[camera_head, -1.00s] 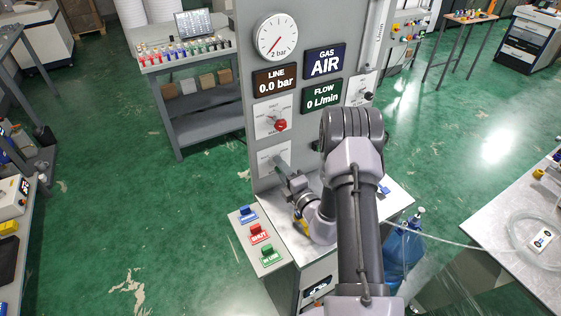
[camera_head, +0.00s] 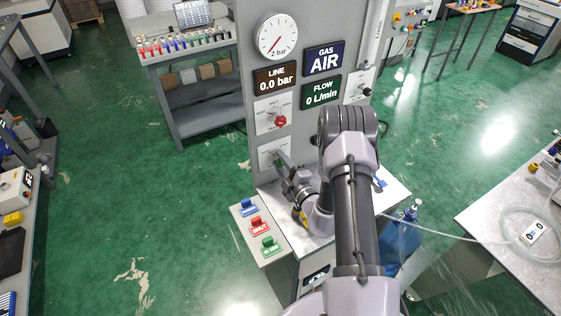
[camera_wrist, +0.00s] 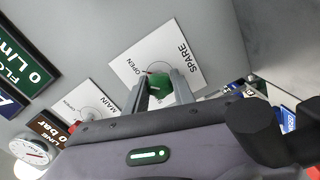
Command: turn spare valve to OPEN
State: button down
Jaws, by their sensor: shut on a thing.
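The spare valve has a green knob (camera_wrist: 159,84) on a white plate (camera_wrist: 190,65) marked SPARE, with the word OPEN at its left in the wrist view. My gripper (camera_wrist: 159,88) is shut on the knob, one finger on each side of it. The fingers and the gripper body hide part of the plate and any further marks. In the head view the spare plate (camera_head: 267,152) is at the bottom of the grey panel, and my gripper (camera_head: 281,162) reaches it from the right. I cannot read the knob's exact angle.
The MAIN valve plate (camera_wrist: 85,97) is beside the spare one, with a red knob (camera_head: 281,121) in the head view. The LINE display (camera_head: 277,79) reads 0.0 bar and the FLOW display (camera_head: 321,93) 0 L/min. Blue, red and green buttons (camera_head: 259,226) stand left of my arm.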

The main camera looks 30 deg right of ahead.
jog(key=c, duration=1.1)
grip_release()
jog(key=shift+o, duration=0.2)
jog(key=s, duration=1.7)
jog(key=shift+s+d, duration=0.25)
jog(key=shift+d, duration=0.05)
